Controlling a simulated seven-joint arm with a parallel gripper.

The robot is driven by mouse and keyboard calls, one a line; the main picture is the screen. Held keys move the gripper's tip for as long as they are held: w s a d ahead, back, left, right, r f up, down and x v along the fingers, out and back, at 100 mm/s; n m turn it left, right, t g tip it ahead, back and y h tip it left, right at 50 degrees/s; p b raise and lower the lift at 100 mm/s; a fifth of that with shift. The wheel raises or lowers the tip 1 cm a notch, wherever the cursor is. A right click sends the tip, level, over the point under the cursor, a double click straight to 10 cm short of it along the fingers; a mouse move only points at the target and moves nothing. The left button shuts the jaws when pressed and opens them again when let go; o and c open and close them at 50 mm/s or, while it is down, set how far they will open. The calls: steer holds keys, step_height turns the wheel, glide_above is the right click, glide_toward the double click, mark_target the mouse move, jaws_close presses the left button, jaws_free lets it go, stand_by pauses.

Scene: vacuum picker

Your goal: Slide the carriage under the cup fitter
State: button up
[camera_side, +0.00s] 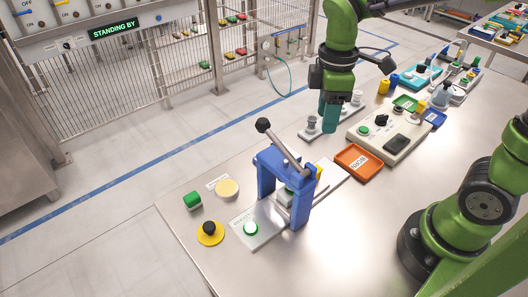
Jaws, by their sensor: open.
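The cup fitter appears to be the blue press frame (265,178) standing at the front of the table, with a grey lever (287,147) and black knob on top. A light grey base plate (268,232) runs through under the frame. A grey block (284,197), which may be the carriage, shows on the plate between the posts, partly hidden by the frame. A small yellow part (319,171) shows behind the right post. My gripper (329,126), with teal fingers, points down behind the press, apart from it and empty as far as I can see.
A grey plate with pegs (312,127) lies by my gripper. An orange tray (358,161) and a beige control box (386,133) stand to the right. The front right table is clear.

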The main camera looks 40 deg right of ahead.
step_height(320, 180, down, 17)
steer(key=n, duration=0.8)
steer(key=shift+a, duration=0.15)
jaws_close()
